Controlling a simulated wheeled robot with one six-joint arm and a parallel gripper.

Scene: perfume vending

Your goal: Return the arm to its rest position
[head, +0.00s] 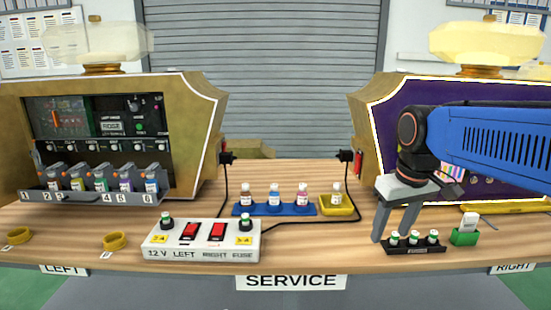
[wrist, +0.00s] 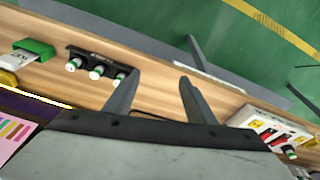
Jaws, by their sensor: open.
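My blue arm (head: 490,140) reaches in from the right in the head view, in front of the purple right-hand machine (head: 385,115). My gripper (head: 393,238) points down over the right part of the wooden bench (head: 330,240). Its two grey fingers are apart with nothing between them. The wrist view also shows the open gripper (wrist: 158,76) with bare bench wood between and beyond the fingers. The left finger overlaps the end of the black fuse rack (head: 415,248) in the head view; I cannot tell the gap between them.
A green holder (head: 465,236) with a white piece stands right of the rack. The white fuse box (head: 203,252) with red switches is at centre left. A blue tray (head: 262,209) of bottles and a yellow tray (head: 337,211) with one bottle stand behind. The left machine (head: 190,110) holds several bottles.

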